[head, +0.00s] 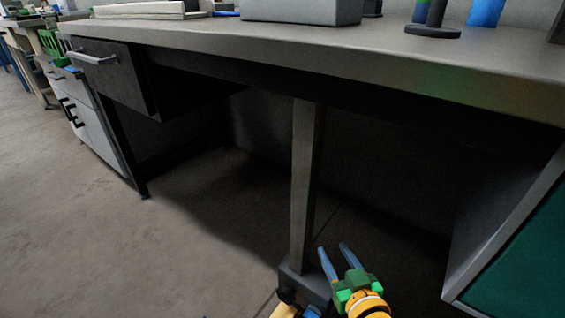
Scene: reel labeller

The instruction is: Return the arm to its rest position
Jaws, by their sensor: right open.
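My right gripper (336,262) shows at the bottom, right of the middle, below the level of the worktop. Its two blue fingers are apart with nothing between them, so it is open and empty. Its body is green and its wrist is orange and yellow. It appears in front of the dark space under the workbench (340,48), near the foot of a metal post. My left gripper is not in view.
The bench edge runs across the top. A grey box (302,10) and a dark round-based stand (433,30) are on it. A metal post (304,185) stands under it. A drawer (108,78) is at left, a green panel (522,262) at right. Floor at left is clear.

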